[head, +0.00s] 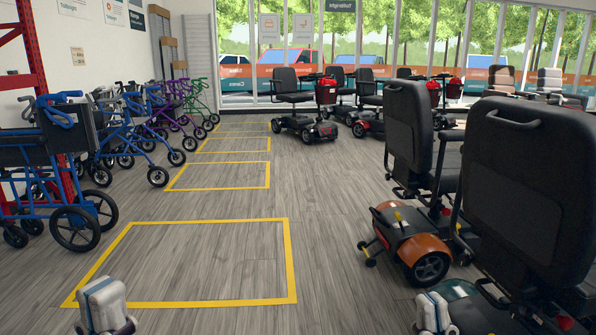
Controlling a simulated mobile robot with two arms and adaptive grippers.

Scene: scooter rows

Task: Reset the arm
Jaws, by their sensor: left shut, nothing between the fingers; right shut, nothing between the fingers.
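My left gripper (104,308) shows at the bottom left edge of the head view, over the near edge of a yellow floor outline. My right gripper (434,314) shows at the bottom edge right of centre, close to the nearest scooter. Both are shut and empty, and the frame's lower edge cuts them off. Only pale, blocky parts of them show, and their fingertips are hard to make out.
Scooters with black seats, one with an orange body (408,238), line the right side. Rollators (135,135) and a blue wheelchair (58,170) stand along the left. The grey floor between, with yellow outlined bays (292,262), is clear.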

